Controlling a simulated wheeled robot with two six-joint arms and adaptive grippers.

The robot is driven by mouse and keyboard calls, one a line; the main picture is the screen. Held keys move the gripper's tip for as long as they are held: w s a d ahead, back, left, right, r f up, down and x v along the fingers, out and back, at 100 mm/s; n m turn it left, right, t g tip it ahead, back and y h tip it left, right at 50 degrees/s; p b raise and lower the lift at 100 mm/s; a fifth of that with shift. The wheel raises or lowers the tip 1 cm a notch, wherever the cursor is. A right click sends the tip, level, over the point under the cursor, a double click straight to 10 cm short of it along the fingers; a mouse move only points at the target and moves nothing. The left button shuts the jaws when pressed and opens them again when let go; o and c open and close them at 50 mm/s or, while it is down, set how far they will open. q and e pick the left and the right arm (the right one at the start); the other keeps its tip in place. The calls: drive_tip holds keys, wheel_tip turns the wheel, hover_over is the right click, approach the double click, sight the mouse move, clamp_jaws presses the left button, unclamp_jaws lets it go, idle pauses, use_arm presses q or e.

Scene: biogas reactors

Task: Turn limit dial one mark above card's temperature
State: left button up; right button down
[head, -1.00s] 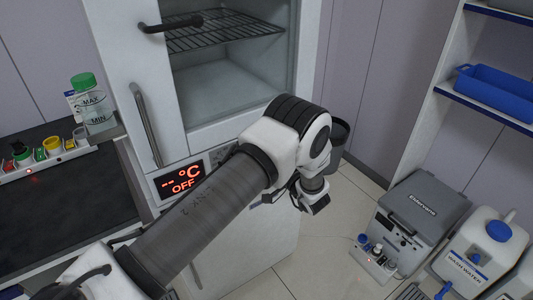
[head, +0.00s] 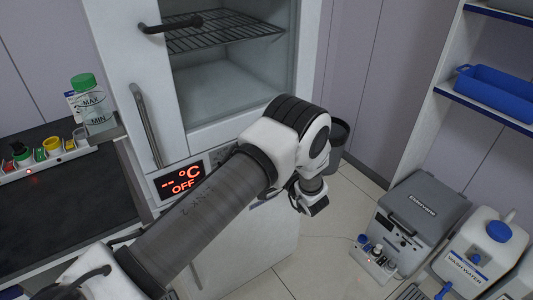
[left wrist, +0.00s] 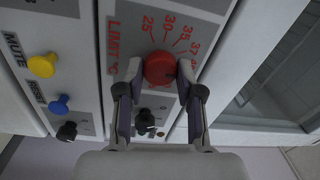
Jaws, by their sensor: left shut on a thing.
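The red limit dial (left wrist: 160,68) is in the left wrist view, on a grey panel marked LIMIT °C. Red marks 25, 30, 35 and 37 curve above and right of it; further marks are cut off or hidden. My left gripper (left wrist: 160,73) is shut on the dial, one finger on each side. I cannot clearly read where the dial points. In the head view my left arm hides the dial. A small card (head: 72,104) stands partly behind the green-capped bottle; its text is unreadable. My right gripper is not in view.
The cabinet display (head: 182,182) reads "-- °C OFF". A yellow MUTE button (left wrist: 42,65), a blue RESET button (left wrist: 59,105) and black knobs (left wrist: 67,131) sit near the dial. A bottle (head: 92,105) stands on the left bench. A grey box (head: 422,215) is at the right.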

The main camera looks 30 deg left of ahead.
use_arm(q)
drive_tip(key=o, duration=1.2)
drive_tip(key=shift+c, duration=0.2)
drive_tip(key=v, duration=0.7)
drive_tip(key=shift+d, duration=0.25)
drive_tip(key=shift+s+f, duration=0.1)
